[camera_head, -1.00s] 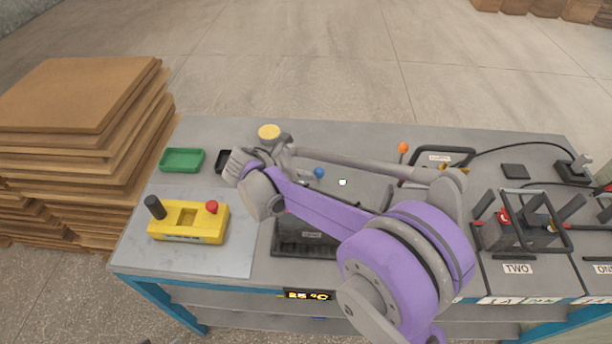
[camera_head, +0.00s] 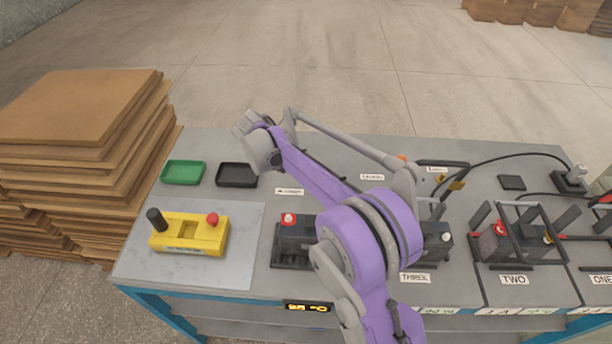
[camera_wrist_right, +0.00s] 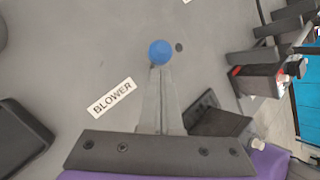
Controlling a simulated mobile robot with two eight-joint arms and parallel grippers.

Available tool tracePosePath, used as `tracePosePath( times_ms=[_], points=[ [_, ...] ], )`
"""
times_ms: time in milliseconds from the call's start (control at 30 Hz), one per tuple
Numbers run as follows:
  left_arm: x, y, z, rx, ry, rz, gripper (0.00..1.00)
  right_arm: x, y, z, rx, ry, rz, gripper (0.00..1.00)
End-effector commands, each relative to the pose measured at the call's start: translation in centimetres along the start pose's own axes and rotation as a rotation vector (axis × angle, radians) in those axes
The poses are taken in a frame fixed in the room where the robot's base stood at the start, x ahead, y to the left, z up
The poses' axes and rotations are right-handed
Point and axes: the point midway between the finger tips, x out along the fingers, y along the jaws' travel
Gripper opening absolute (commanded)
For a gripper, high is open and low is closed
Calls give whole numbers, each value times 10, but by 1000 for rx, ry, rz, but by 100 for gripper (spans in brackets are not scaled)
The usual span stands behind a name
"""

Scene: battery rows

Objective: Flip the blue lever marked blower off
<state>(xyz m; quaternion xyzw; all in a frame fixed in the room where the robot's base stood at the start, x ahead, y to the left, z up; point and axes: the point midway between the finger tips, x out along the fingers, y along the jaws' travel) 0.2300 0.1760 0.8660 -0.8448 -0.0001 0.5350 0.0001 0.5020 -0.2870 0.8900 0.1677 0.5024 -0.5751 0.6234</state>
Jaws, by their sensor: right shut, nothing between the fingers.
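The blue lever's round knob (camera_wrist_right: 160,52) shows in the right wrist view, just beyond the fingertips, with its shaft out of sight. The white BLOWER label (camera_wrist_right: 112,97) lies on the grey table top to its left. My right gripper (camera_wrist_right: 159,72) is shut and empty, its tips close to the knob; I cannot tell whether they touch. In the head view my purple right arm hides the blue lever and the gripper's fingers. A white label (camera_head: 290,191) shows just below that arm's wrist. My left gripper is in neither current view.
A yellow box (camera_head: 188,243) with a red knob, a green tray (camera_head: 183,173) and a black tray (camera_head: 237,184) stand at the left. A battery (camera_head: 298,232) lies partly under my arm. Framed batteries (camera_head: 516,243) and cables fill the right. An orange knob (camera_head: 402,157) peeks out behind my arm.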

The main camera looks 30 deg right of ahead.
Motion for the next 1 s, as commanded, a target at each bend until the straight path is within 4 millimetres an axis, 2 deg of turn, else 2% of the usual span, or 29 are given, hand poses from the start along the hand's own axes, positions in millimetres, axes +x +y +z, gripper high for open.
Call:
tracePosePath(
  times_ms=[500, 867, 1000],
  points=[
    [-8, 0, -6, 0, 4, 0, 50, -13, -6, 7, 1, -2, 1, 0],
    [-8, 0, -6, 0, 3, 0, 50, -14, -6, 7, 1, -2, 1, 0],
    [-12, 0, -8, 0, 5, 0, 50, -21, -8, 8, 2, -2, 1, 0]
  ],
)
